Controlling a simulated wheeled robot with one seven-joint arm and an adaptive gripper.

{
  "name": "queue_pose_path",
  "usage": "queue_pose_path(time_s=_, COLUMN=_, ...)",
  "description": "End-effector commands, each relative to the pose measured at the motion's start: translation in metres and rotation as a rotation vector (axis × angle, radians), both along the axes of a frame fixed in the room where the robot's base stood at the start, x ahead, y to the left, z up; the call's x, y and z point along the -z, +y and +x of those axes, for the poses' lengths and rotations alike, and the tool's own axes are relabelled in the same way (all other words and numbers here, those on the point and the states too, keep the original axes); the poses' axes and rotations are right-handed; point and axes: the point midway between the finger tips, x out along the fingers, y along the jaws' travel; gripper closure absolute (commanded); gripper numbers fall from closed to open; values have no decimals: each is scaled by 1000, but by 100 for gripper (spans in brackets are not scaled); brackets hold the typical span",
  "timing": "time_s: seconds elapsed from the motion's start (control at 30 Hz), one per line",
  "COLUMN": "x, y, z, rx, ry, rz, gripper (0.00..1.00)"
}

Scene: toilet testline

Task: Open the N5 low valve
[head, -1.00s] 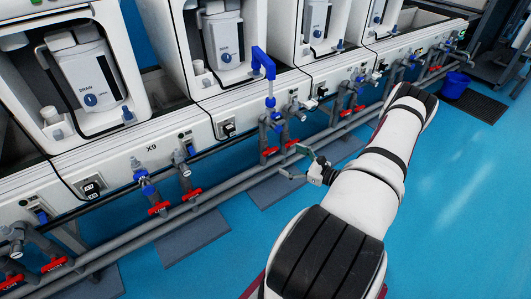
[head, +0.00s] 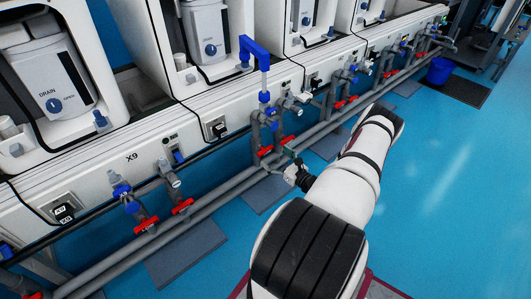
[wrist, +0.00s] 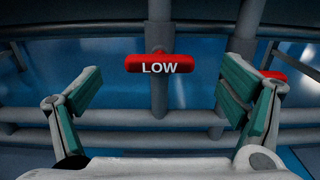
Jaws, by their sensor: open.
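In the wrist view a red valve handle marked LOW (wrist: 160,64) lies crosswise on a grey vertical pipe. It is ahead of my gripper (wrist: 162,88), between the two green-padded fingers. The fingers are spread wide, and neither touches the handle. In the head view my gripper (head: 292,165) is beside the lower pipes, close to a pair of red handles, one on the left (head: 265,151) and one on the right (head: 287,140). I cannot tell from that view which one is the LOW handle. No N5 label is readable.
Another red handle (wrist: 273,75) shows partly behind the right finger. Horizontal grey pipes (head: 215,195) run along the row of white stations. A blue upright tap (head: 262,60) stands above the valves. The blue floor (head: 420,200) at right is clear, with a blue bucket (head: 439,70) farther back.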

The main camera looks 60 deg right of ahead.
Motion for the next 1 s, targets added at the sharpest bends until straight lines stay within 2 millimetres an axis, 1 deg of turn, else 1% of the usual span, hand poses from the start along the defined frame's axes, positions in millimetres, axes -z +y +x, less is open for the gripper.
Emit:
queue_pose_path(time_s=0.03, x=2, y=-2, z=10, rx=-3, ry=0, rz=-1, gripper=10)
queue_pose_path(time_s=0.1, x=2, y=-5, z=23, rx=-3, ry=-1, rz=-1, gripper=10)
queue_pose_path(time_s=0.3, x=1, y=-12, z=48, rx=-2, ry=-1, rz=-1, gripper=10)
queue_pose_path(time_s=0.5, x=0, y=-14, z=58, rx=-1, ry=1, rz=0, gripper=10)
queue_pose_path(time_s=0.77, x=0, y=-14, z=59, rx=0, ry=1, rz=0, gripper=10)
queue_pose_path(time_s=0.8, x=0, y=-14, z=59, rx=0, ry=1, rz=0, gripper=19)
queue_pose_path(time_s=0.87, x=0, y=-14, z=59, rx=0, ry=1, rz=0, gripper=33)
queue_pose_path(time_s=0.9, x=0, y=-14, z=59, rx=0, ry=1, rz=0, gripper=42)
queue_pose_path(time_s=0.97, x=0, y=-14, z=59, rx=0, ry=1, rz=0, gripper=55)
queue_pose_path(time_s=1.0, x=0, y=-14, z=59, rx=0, ry=1, rz=0, gripper=58)
